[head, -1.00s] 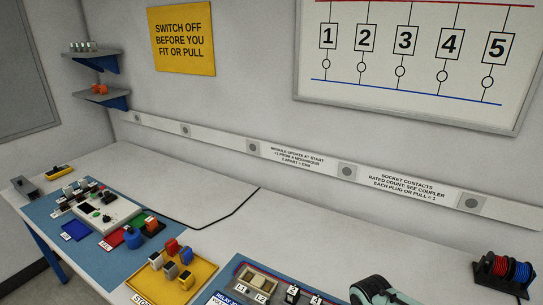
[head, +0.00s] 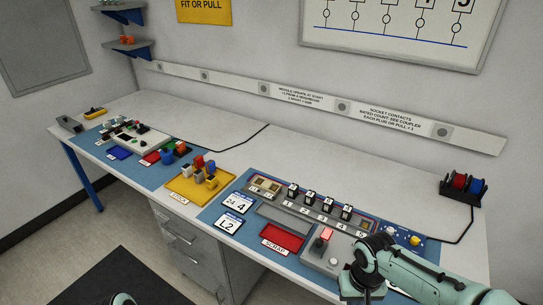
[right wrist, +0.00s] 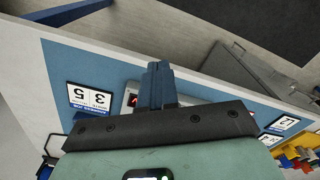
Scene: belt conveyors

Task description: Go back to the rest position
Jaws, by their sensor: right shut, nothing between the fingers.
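My right arm (head: 420,268) reaches in from the right edge of the head view, over the front right part of the bench. Its gripper (head: 360,285) points down by the bench's front edge, next to the grey box with a red-lit switch. In the right wrist view the fingers (right wrist: 157,70) are together with nothing between them, above the blue mat (right wrist: 110,65). Whether they touch anything below cannot be told. Only a small rounded mint part of my own body shows at the bottom left of the head view; my left gripper is not in view.
The long white bench (head: 215,130) carries a relay panel (head: 310,215), a red scrap tray (head: 282,237), a yellow stock tray (head: 190,188) with coloured modules, and cable spools (head: 465,184). Grey drawers (head: 185,245) stand below. The bench's back middle is mostly clear.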

